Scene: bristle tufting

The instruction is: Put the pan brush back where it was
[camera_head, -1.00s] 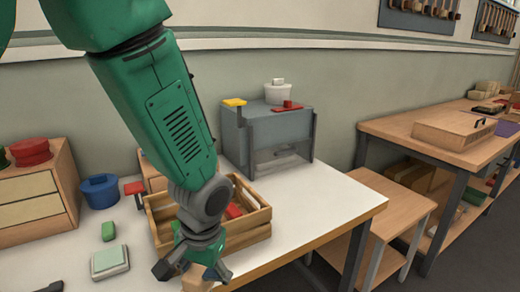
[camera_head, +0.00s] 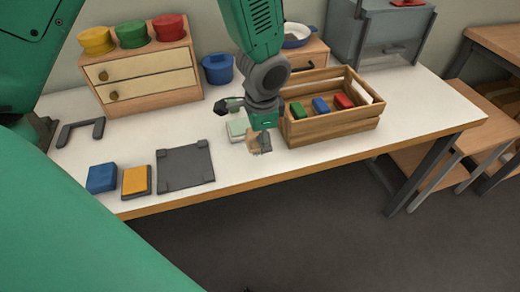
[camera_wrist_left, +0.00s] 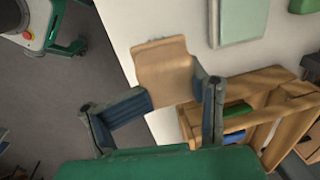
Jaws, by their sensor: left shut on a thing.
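My left gripper (camera_head: 252,130) is low over the front part of the white table, just left of the wooden crate. It is shut on a tan wooden piece, which I take for the pan brush (camera_head: 260,145). In the left wrist view the brush (camera_wrist_left: 165,70) shows as a flat wooden block between the two fingers, over the table's front edge. I cannot see its bristles. My right gripper is not in view.
The slatted crate (camera_head: 335,128) holds green, blue and red blocks. A pale green pad (camera_head: 237,128) lies behind the gripper. A grey plate (camera_head: 186,166), an orange block (camera_head: 136,180) and a blue block (camera_head: 101,178) lie at left front. Drawers (camera_head: 148,82) and a blue pot (camera_head: 218,68) stand behind.

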